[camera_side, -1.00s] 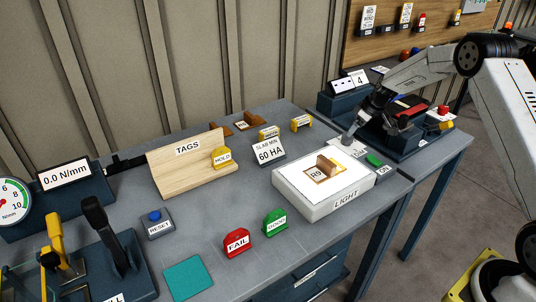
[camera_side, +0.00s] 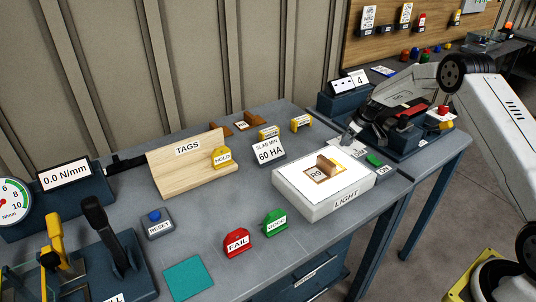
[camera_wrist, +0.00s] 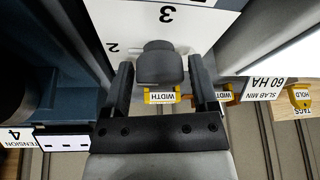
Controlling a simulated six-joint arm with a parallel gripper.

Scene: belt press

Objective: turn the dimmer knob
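The dimmer knob is a dark grey block (camera_wrist: 160,65) in the wrist view, in front of a white plate (camera_wrist: 200,22) marked 2 and 3. My gripper (camera_wrist: 161,72) is open, with one black finger on each side of the knob. A thin gap shows at the right finger; whether the left finger touches cannot be told. In the side view my gripper (camera_side: 352,136) is low at the back right corner of the light box (camera_side: 336,206), by the dimmer's label. The knob itself is hidden there.
A green ON switch (camera_side: 374,160) sits close to the right of the dimmer. A brown R9 piece (camera_side: 323,170) lies on the lit panel. The 60 HA sign (camera_side: 268,150) and yellow gauges stand to the left. A dark blue machine (camera_side: 400,135) stands behind my gripper.

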